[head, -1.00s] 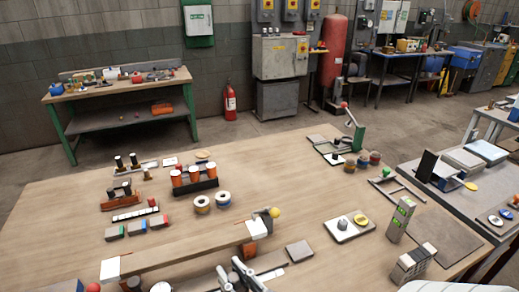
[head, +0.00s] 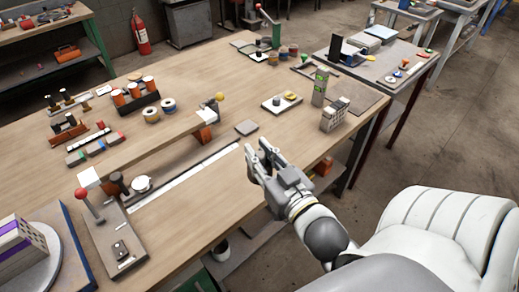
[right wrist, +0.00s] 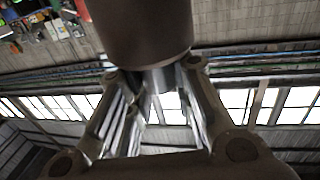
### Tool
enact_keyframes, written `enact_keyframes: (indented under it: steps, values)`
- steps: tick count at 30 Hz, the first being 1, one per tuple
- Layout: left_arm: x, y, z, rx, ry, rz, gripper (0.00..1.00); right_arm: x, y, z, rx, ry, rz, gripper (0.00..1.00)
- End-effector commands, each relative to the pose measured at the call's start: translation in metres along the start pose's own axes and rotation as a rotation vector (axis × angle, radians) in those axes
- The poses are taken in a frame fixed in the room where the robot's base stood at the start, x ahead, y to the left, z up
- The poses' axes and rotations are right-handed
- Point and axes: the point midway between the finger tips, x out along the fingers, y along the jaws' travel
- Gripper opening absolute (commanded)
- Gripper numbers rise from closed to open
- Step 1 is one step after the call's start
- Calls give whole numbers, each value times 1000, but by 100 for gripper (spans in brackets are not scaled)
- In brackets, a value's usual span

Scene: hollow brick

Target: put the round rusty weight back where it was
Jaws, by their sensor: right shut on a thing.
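My right gripper (head: 262,156) is over the front edge of the wooden table, right of its middle. It is shut on a dark, brownish-grey cylinder, the round rusty weight (right wrist: 140,30), which fills the top middle of the right wrist view. The gripper's fingers (right wrist: 155,95) reach up to its lower end. In the head view the weight is mostly hidden between the fingers. My left gripper is not in view. I cannot tell which spot on the table the weight came from.
A grey square plate (head: 247,128) lies behind the gripper. A grey perforated block (head: 335,115) and a tall block (head: 320,86) stand to the right. A red-knobbed lever board (head: 118,245) is at left front. The wooden table (head: 195,195) is mostly bare in front, with a long white strip.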

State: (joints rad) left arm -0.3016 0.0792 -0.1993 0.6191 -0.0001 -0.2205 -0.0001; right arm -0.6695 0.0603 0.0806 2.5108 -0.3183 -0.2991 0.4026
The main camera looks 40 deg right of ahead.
Motion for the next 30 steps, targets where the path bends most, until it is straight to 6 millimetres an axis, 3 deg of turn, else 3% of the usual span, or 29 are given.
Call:
enact_keyframes:
  steps: [3, 8, 15, 18, 24, 30]
  values:
    - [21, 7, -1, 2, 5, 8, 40, 14, 3, 7, -3, 17, -4, 0]
    - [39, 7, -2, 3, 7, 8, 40, 38, 10, 18, -5, 17, -3, 0]
    - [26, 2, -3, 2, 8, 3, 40, 84, 22, 32, -4, 11, -1, 0]
    - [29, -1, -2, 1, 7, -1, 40, 96, 26, 51, -1, 9, 0, 0]
    - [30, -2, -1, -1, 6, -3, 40, 116, 31, 76, -1, 10, -1, 0]
    - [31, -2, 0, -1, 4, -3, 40, 124, 33, 86, -1, 11, -1, 0]
